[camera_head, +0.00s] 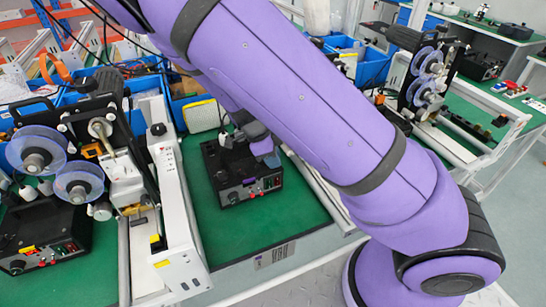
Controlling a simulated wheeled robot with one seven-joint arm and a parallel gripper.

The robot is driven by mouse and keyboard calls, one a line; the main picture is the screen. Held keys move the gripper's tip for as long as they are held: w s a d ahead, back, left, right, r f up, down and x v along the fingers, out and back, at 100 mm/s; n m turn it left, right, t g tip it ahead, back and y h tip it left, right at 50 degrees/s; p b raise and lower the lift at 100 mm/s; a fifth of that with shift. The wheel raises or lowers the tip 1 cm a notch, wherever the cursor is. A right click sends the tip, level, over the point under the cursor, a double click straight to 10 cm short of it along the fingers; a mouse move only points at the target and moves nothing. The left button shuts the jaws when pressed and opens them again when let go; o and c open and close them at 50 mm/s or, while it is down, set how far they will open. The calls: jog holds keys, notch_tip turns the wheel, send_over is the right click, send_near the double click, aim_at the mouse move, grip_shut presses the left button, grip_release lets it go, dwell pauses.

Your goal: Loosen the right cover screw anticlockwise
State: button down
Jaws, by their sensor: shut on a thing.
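A black coder unit (239,183) with a front control panel and a small red switch stands on the green table mat in the middle of the camera_head view. My purple arm comes down over it. My gripper (267,157) is low at the top right of this unit, small and partly hidden by my arm. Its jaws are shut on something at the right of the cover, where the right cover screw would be. The screw itself is hidden, and I cannot see how far it is turned.
Another coder (62,165) with two clear blue reels stands close on the left, beside a white rail unit (172,200). A further reel coder (425,80) is at the right. Blue bins (370,65) line the back. Green mat (265,235) is clear in front.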

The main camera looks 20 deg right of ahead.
jog(key=n+t, duration=0.1)
jog(key=n, duration=0.3)
jog(key=shift+s+t, duration=0.15)
jog(key=shift+t, duration=0.25)
jog(key=n, duration=0.2)
jog(key=n+t, duration=0.1)
jog(key=n, duration=0.2)
jog(key=shift+s+t, duration=0.1)
jog(key=shift+t, duration=0.2)
jog(key=n, duration=0.2)
jog(key=n+t+y, duration=0.1)
jog(key=n, duration=0.1)
jog(key=shift+s+d+n+t, duration=0.1)
jog(key=shift+d+n+t, duration=0.05)
jog(key=shift+n+t, duration=0.15)
jog(key=shift+n+t+y, duration=0.4)
jog(key=shift+n+y, duration=0.3)
jog(key=shift+n, duration=1.3)
jog(key=c, duration=1)
grip_release()
jog(key=shift+o, duration=0.2)
